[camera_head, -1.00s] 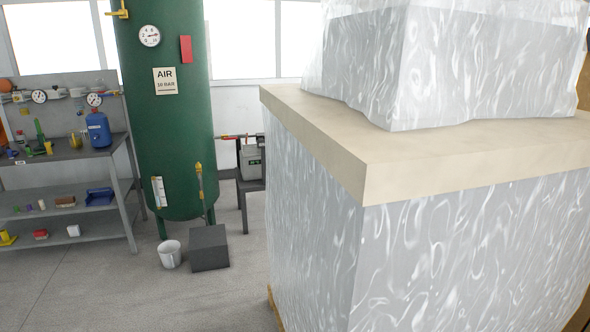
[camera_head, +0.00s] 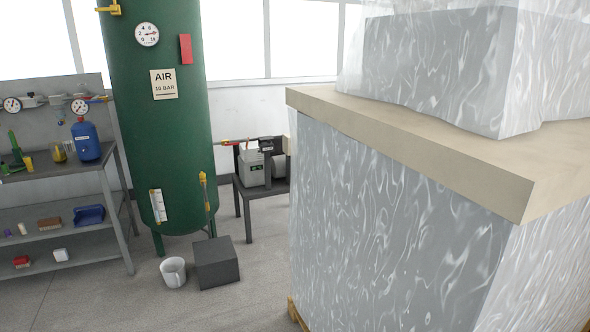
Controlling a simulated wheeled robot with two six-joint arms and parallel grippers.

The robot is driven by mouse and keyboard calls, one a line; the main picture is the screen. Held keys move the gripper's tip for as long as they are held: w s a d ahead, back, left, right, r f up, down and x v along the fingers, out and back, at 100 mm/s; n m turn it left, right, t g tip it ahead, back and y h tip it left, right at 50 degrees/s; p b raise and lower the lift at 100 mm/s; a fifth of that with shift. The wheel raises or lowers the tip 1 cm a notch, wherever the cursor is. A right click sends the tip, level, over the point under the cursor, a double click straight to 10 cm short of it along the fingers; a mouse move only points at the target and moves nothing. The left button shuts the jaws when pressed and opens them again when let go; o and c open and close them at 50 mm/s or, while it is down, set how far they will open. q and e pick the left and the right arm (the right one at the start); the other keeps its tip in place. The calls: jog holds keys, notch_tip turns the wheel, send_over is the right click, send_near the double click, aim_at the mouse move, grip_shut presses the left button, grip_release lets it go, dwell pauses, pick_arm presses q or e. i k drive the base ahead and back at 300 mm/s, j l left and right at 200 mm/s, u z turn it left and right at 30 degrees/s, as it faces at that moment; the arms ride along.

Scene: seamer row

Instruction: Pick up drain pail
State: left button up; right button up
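The drain pail (camera_head: 173,273) is a small white-grey bucket standing upright on the floor. It is below the green air tank (camera_head: 158,120), just left of a dark grey block (camera_head: 216,263). Its open top faces up, and it looks empty as far as I can see. Neither of my grippers shows in the head view, so their state is hidden.
A large wrapped pallet stack (camera_head: 390,230) fills the right side. A grey shelf bench (camera_head: 70,165) with tools stands at the left. A small stand (camera_head: 264,187) with a grey device is behind the block. Floor in front of the pail is clear.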

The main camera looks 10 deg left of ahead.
aim_at(173, 270)
jog(key=i+j, duration=0.2)
jog(key=j, duration=0.15)
jog(key=i+j+z, duration=0.1)
jog(key=j, duration=0.25)
jog(key=i+j, duration=0.25)
jog(key=j, duration=0.15)
jog(key=i+j+z, duration=0.1)
jog(key=j, duration=0.25)
jog(key=i+j, duration=0.25)
jog(key=j, duration=0.15)
jog(key=i+j+z, duration=0.1)
jog(key=j, duration=0.3)
jog(key=i, duration=0.05)
